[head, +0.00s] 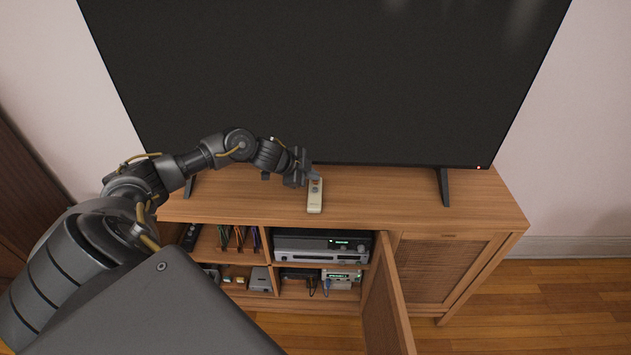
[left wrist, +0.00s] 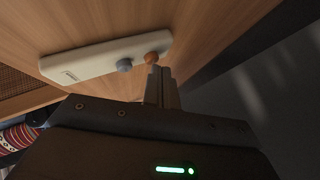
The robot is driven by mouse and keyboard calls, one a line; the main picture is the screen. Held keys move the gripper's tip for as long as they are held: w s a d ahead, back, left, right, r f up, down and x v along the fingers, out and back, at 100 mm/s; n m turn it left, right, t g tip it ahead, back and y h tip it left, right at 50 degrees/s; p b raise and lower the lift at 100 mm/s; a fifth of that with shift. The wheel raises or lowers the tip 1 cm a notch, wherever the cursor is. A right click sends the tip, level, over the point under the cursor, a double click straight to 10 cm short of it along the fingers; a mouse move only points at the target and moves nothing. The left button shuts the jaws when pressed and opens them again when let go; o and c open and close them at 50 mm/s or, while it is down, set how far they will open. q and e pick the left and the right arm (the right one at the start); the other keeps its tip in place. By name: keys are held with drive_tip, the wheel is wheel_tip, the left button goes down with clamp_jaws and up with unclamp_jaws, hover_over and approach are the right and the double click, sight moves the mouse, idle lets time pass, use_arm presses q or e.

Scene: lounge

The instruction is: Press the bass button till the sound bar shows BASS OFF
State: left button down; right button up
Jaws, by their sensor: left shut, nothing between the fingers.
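A pale, slim remote-like panel (head: 314,202) lies on the cabinet top below the TV. In the left wrist view the panel (left wrist: 85,60) has a blue-grey button (left wrist: 124,65) and an orange-brown button (left wrist: 151,58). I cannot read any label that tells which is the bass button. My left gripper (head: 316,174) is shut and empty over the far end of the panel. In the left wrist view its fingertips (left wrist: 157,70) are right beside the orange-brown button; I cannot tell whether they touch it. No BASS text is readable anywhere. My right gripper is out of view.
The large dark TV (head: 330,80) stands close behind my left gripper. The wooden cabinet (head: 430,200) has an open door (head: 385,300) and shelved devices, one with a small green display (head: 341,242).

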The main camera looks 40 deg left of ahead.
use_arm(q)
drive_tip(key=shift+f, duration=0.3)
idle(0.4)
drive_tip(key=shift+r, duration=0.1)
drive_tip(key=shift+r+p, duration=0.75)
drive_tip(key=shift+p, duration=0.1)
drive_tip(key=shift+r, duration=0.1)
wheel_tip(320, 180, up, 5)
drive_tip(key=p, duration=0.5)
idle(1.8)
